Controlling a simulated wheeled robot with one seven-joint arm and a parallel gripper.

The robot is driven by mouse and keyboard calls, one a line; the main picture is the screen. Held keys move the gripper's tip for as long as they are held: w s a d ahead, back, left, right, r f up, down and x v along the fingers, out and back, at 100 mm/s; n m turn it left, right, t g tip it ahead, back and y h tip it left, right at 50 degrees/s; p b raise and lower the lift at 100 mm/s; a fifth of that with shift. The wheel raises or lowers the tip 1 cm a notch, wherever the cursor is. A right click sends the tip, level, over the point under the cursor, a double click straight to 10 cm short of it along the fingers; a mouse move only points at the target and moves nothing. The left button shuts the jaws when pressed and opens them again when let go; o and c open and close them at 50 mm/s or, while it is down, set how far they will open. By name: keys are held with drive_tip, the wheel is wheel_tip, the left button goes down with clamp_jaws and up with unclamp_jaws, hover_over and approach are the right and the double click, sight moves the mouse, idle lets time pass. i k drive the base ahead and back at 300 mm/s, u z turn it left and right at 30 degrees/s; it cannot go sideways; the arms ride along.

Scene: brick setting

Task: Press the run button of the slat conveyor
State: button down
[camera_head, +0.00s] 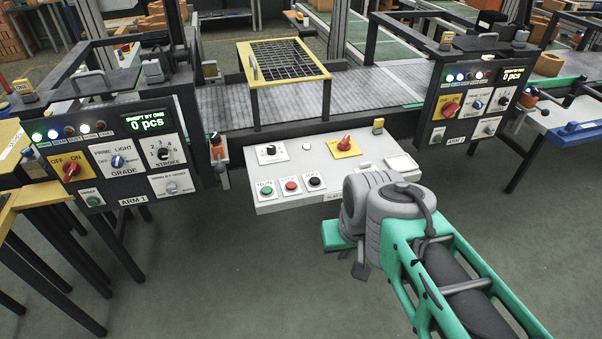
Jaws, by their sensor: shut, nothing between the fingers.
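The slat conveyor (222,98) runs across the back, with grey slats. Its pale control panel (300,160) projects from the front at the middle. On the panel's front left is the green run button (266,191) under a "RUN" label. My gripper (359,270) is shut and empty, pointing down, to the right of the run button and apart from it. It shows small and dark below my wrist, which partly hides it. My arm comes in from the lower right and covers the panel's lower right corner.
A red button (291,186) and a black button (314,183) sit right of the run button. Dark boxes "ARM 1" (133,199) and "ARM 2" (457,141) flank the panel. The floor in front is clear.

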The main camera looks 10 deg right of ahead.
sight(266, 190)
drive_tip(key=i, duration=1.05)
drive_tip(key=u, duration=0.7)
